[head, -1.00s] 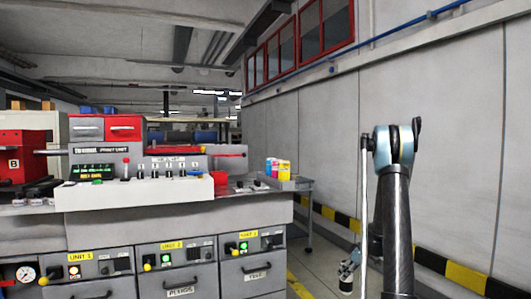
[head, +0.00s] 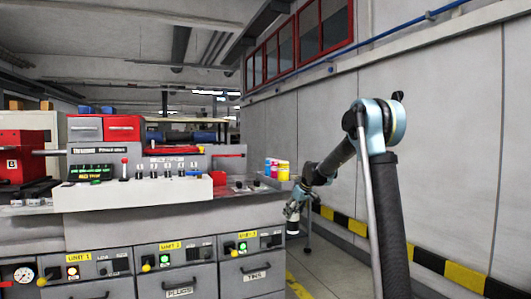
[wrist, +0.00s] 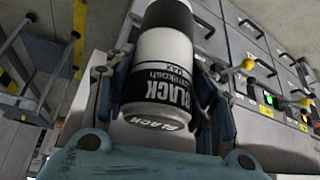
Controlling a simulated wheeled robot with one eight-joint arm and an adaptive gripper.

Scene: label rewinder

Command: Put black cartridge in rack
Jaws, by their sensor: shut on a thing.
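The black cartridge (wrist: 170,55) is a white and black cylinder marked BLACK, seen close up in the wrist view. My gripper (wrist: 162,88) is shut on it, with a finger on either side. In the head view my gripper (head: 293,212) hangs low beside the right end of the machine, and the dark cartridge (head: 292,227) shows at its tip. Blue, pink and yellow cartridges (head: 276,168) stand in a grey tray-like rack (head: 270,182) at the machine's right end. My forearm partly covers the rack's right side.
The grey machine (head: 150,222) with drawers and control panels fills the left. Small levers with yellow knobs (wrist: 248,64) stick out from its front. A wall with a black and yellow stripe (head: 345,220) is at the right. Open floor lies between them.

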